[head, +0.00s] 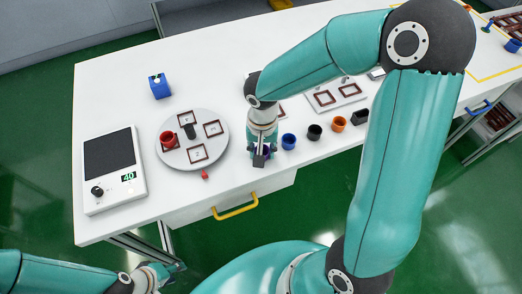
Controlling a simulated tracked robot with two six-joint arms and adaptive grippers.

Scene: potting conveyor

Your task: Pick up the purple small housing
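The purple small housing (266,151) stands near the front edge of the white table, at the left end of a row of small cups. It is mostly hidden by my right gripper (259,158), which points down right at it. Whether the fingers are closed on it is too small and covered to tell. My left gripper (158,272) is low at the bottom left, in front of the table and away from the housing. Its fingers are not clear.
Blue (289,141), black (314,132) and orange (338,124) cups continue the row to the right. A round turntable (182,160) with a red cup (168,139) stands to the left. A blue block (160,87) stands behind it. A scale (111,170) reads 40.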

